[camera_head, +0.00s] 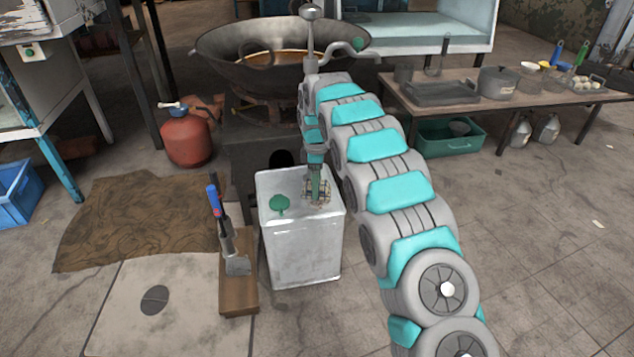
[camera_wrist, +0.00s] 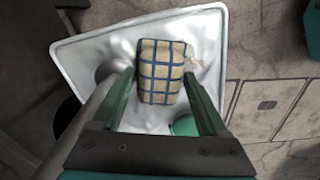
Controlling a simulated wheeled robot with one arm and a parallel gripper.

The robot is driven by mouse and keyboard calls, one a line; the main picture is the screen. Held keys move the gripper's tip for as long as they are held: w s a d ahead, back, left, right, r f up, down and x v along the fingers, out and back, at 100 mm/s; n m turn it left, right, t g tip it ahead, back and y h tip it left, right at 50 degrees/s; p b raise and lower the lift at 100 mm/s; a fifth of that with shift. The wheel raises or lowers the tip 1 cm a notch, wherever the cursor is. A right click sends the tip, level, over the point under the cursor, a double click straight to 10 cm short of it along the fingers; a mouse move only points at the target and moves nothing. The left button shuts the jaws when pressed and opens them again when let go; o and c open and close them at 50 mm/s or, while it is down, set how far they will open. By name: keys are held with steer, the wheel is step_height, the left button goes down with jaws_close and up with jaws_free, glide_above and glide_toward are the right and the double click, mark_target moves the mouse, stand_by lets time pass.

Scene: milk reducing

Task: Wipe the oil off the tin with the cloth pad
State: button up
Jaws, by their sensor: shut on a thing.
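The tin (camera_head: 300,240) is a square, silvery metal can standing upright on the floor, with a green cap (camera_head: 280,205) on its top. The cloth pad (camera_wrist: 162,72), cream with a blue check, shows in the wrist view over the tin's top (camera_wrist: 85,55). In the head view the pad (camera_head: 319,193) is at the right part of the top, partly hidden by my gripper. My gripper (camera_wrist: 160,82) points down and is shut on the pad, with a green finger on each side. A small pale brownish mark (camera_wrist: 194,62) shows beside the pad, perhaps oil.
A wooden block (camera_head: 238,290) with a blue-handled scraper (camera_head: 225,230) stands close left of the tin. A large wok (camera_head: 265,60) and a red gas cylinder (camera_head: 186,138) are behind. A low table (camera_head: 500,100) with pots is at the right. Floor right of my arm is clear.

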steer(key=shift+r, duration=0.1)
steer(key=shift+s+d+b, duration=0.25)
steer(key=shift+s+b, duration=0.05)
steer(key=shift+s, duration=0.6)
steer(key=shift+s+d+b, duration=0.25)
steer(key=shift+s, duration=0.6)
steer(key=shift+s+d+b, duration=0.2)
steer(key=shift+s+d, duration=0.1)
steer(key=shift+s, duration=0.7)
steer(key=shift+s+d+b, duration=0.15)
steer(key=shift+s+d, duration=0.1)
steer(key=shift+s, duration=0.7)
steer(key=shift+f, duration=0.25)
steer(key=shift+w, duration=0.1)
steer(key=shift+w+a+p, duration=0.35)
steer(key=shift+w+p, duration=0.25)
steer(key=shift+w, duration=0.6)
steer(key=shift+w+a+p, duration=0.35)
steer(key=shift+w+p, duration=0.3)
steer(key=shift+w, duration=0.5)
steer(key=shift+w+a+p, duration=0.35)
steer(key=shift+w+p, duration=0.25)
steer(key=shift+w, duration=0.85)
steer(key=c, duration=0.4)
steer(key=shift+w+a+r+p, duration=0.1)
steer(key=shift+r+p, duration=0.35)
steer(key=shift+r, duration=0.7)
jaws_close()
steer(key=shift+r+p, duration=0.65)
steer(key=shift+r, duration=1.2)
